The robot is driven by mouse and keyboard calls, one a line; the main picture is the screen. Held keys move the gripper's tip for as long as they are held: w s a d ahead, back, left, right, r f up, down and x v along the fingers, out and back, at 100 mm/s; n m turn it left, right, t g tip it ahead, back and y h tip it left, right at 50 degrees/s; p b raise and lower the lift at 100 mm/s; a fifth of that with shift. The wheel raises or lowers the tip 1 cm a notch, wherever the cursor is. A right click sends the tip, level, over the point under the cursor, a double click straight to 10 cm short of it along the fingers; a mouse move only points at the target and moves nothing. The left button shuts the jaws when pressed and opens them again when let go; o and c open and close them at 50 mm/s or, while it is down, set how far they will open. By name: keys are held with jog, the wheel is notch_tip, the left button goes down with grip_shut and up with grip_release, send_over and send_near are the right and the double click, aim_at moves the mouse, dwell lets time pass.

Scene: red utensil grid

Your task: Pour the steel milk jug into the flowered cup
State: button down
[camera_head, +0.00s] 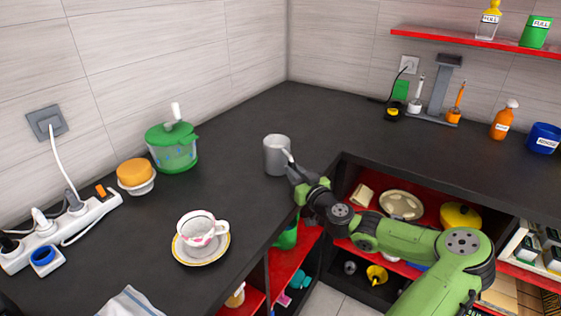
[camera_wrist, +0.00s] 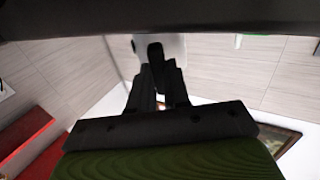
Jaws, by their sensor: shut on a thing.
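The steel milk jug (camera_head: 277,156) is a grey, upright vessel near the counter's inner corner in the head view. My gripper (camera_head: 291,165) reaches it from the right and is shut on it at its handle side. In the wrist view, my gripper (camera_wrist: 158,85) points at a pale part of the jug (camera_wrist: 174,46), with the dark fingers around its handle. I cannot tell whether the jug touches the counter. The flowered cup (camera_head: 197,231) is white with pink marks and stands upright on a yellow-rimmed saucer (camera_head: 182,255), left of and nearer than the jug.
A green lidded container (camera_head: 173,152), an orange-topped white bowl (camera_head: 136,175) and a power strip (camera_head: 75,228) line the left wall. A cloth (camera_head: 132,303) lies at the front. Dark counter (camera_head: 235,185) between jug and cup is clear. Red shelves (camera_head: 287,263) are below.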

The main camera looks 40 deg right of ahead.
jog(key=shift+r, duration=0.1)
dwell(0.3)
jog(key=shift+r+p, duration=0.6)
jog(key=shift+r, duration=0.4)
notch_tip(320, 180, up, 3)
jog(key=shift+f+p, duration=0.1)
jog(key=shift+p, duration=0.55)
dwell(0.9)
